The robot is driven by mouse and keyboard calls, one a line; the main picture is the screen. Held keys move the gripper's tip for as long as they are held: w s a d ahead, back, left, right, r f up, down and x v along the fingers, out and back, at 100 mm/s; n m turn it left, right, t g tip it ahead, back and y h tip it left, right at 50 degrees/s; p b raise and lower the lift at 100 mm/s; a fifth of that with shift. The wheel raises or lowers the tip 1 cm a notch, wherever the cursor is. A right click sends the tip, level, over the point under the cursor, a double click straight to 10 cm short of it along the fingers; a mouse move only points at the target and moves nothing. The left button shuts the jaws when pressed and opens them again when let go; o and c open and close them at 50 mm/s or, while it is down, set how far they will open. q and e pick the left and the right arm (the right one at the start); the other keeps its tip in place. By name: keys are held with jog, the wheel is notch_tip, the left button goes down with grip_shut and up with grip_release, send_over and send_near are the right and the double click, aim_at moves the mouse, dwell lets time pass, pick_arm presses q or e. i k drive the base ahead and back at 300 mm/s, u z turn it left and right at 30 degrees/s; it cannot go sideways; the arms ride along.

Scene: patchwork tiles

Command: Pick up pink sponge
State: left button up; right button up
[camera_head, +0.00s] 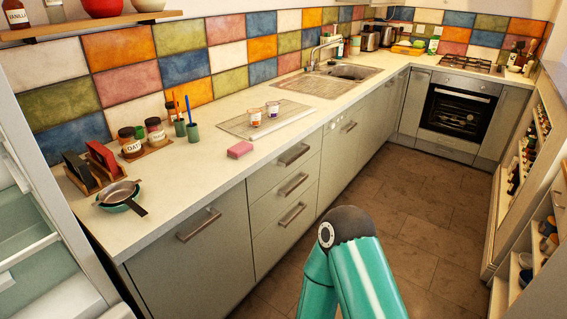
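The pink sponge (240,150) is a small pink block lying flat on the pale countertop (190,185). It sits near the counter's front edge, left of a grey cutting board. Nothing covers it. A teal arm of mine stands at the bottom middle, over the floor and apart from the sponge. Neither of my grippers shows in the head view.
A pan (121,196) lies at the left. Drawers (290,188) are below. Bare counter lies in front of the jars.

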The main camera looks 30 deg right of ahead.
aim_at(239, 151)
jog(key=u, duration=0.05)
jog(key=k, duration=0.35)
jog(key=z, duration=1.45)
jog(key=i, duration=1.45)
jog(key=u, duration=0.4)
